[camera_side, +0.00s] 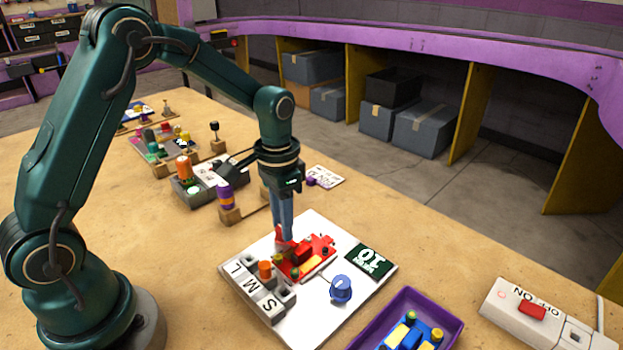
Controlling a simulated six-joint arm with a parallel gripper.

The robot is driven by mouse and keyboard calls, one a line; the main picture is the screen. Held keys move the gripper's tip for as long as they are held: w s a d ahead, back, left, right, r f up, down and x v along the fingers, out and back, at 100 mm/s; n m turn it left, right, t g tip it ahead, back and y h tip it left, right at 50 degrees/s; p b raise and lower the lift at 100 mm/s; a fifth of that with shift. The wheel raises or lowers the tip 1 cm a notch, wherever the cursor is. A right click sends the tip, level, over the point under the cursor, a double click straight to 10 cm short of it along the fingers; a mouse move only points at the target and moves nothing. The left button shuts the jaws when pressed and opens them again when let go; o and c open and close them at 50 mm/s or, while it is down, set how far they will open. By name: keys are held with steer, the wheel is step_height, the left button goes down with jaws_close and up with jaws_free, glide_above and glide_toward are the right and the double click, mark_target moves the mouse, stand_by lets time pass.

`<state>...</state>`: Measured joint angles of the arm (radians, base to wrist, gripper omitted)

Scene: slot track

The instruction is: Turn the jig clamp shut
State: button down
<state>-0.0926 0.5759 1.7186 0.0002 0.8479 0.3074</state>
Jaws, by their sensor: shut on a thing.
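The red jig (318,258) sits on a white board (330,312) at front centre, with a yellow piece (312,265) and small dark parts in it. A red upright clamp part (280,236) stands at its left back side. My gripper (283,236) points straight down over it, and its fingers are shut on this red clamp part. The fingertips partly hide it, so I cannot tell how far the clamp is turned.
Blocks marked S, M, L (262,297) with an orange peg (265,269) line the board's left edge. A purple tray (455,328) and a switch box (525,312) stand front right. Other stations stand behind.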

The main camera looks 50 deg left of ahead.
steer(key=shift+m, duration=0.4)
steer(key=c, duration=0.6)
jaws_free()
steer(key=shift+r, duration=2.55)
